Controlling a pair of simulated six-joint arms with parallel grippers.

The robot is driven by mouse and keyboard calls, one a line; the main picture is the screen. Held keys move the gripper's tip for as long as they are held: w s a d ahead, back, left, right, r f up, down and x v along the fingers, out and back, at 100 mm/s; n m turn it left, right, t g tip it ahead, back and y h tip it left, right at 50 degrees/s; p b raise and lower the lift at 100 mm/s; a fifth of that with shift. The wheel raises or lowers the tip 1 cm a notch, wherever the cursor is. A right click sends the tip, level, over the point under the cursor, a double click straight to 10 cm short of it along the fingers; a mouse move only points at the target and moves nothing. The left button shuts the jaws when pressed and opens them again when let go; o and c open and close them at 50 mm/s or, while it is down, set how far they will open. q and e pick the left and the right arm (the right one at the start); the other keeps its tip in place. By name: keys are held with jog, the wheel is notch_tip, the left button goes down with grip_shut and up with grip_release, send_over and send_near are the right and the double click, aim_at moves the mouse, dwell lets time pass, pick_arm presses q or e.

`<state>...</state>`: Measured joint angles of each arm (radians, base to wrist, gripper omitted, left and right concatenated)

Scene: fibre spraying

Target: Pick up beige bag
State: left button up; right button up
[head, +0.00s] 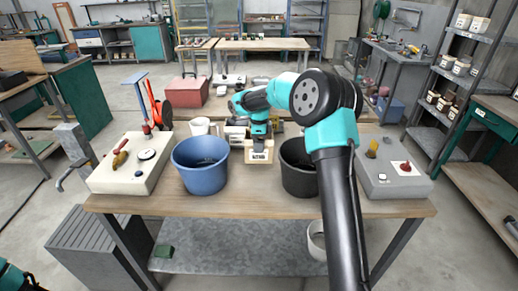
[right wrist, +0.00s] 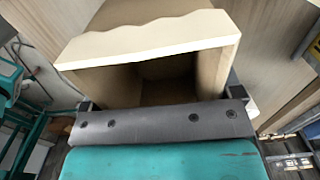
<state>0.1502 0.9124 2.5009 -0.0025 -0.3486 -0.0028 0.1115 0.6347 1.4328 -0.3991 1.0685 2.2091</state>
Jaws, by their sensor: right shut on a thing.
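The beige bag (head: 260,156) stands between the blue bucket and the black bucket on the wooden table. My right gripper (head: 259,146) is over it with its fingers on either side, shut on it. In the right wrist view the bag (right wrist: 148,45) fills the upper middle, with a pale wavy edge and a dark hollow inside. The gripper's grey bar (right wrist: 160,122) lies close against it. I cannot tell whether the bag is touching the table. My left gripper is out of view.
The blue bucket (head: 201,165) is close on the left, the black bucket (head: 298,170) close on the right. A white cup (head: 200,126) is behind. A pale slab (head: 128,178) and a grey slab (head: 390,180) flank the table. The front strip of table (head: 250,205) is clear.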

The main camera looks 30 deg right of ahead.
jog(key=shift+w+d, duration=0.1)
jog(key=shift+w, duration=0.05)
jog(key=shift+f, duration=1.7)
jog(key=shift+f, duration=0.1)
jog(key=o, duration=1)
jog(key=shift+f, duration=0.1)
jog(key=shift+o, duration=0.2)
notch_tip(320, 180, up, 12)
jog(key=shift+r, duration=0.2)
